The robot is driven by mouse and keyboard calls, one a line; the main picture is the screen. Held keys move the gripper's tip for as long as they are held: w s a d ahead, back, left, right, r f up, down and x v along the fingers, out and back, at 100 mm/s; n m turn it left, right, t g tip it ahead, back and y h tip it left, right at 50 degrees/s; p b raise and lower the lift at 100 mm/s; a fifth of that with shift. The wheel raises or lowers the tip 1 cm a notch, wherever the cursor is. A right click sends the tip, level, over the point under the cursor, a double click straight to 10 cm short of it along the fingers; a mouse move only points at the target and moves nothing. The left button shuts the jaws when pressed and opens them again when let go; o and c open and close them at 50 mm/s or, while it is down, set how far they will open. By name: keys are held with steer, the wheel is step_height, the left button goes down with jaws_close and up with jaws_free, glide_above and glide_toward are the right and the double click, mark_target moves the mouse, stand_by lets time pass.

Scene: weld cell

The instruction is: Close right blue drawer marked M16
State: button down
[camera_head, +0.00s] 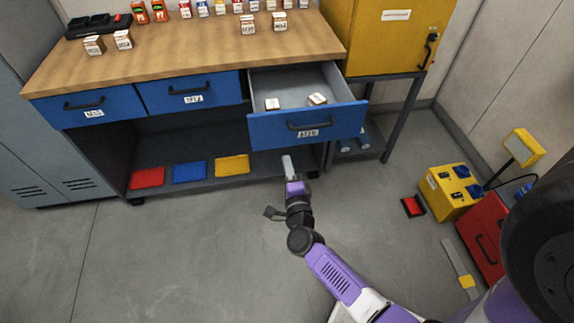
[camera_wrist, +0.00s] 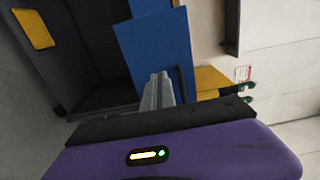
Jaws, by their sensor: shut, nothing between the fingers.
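The right blue drawer (camera_head: 270,127) under the wooden worktop is pulled out, with its dark bar handle (camera_head: 308,125) level across the front. Its white label is too small to read surely. Two small boxes, one at the left (camera_head: 272,104) and one at the right (camera_head: 317,99), lie inside. My gripper (camera_head: 287,160) is shut and empty, just below the drawer front in the head view. In the wrist view, the fingers (camera_wrist: 158,88) overlap the lower part of the blue drawer front (camera_wrist: 150,42). I cannot tell whether they touch it.
The left drawer (camera_head: 60,107) and middle drawer (camera_head: 160,93) are shut. Red, blue and yellow items lie on the shelf below. A yellow cabinet (camera_head: 375,45) on a dark stand is to the right. A yellow box (camera_head: 440,205) and red case (camera_head: 476,240) stand on the floor at right.

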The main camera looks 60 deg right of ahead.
mark_target(280, 131)
steer(key=x, duration=1.1)
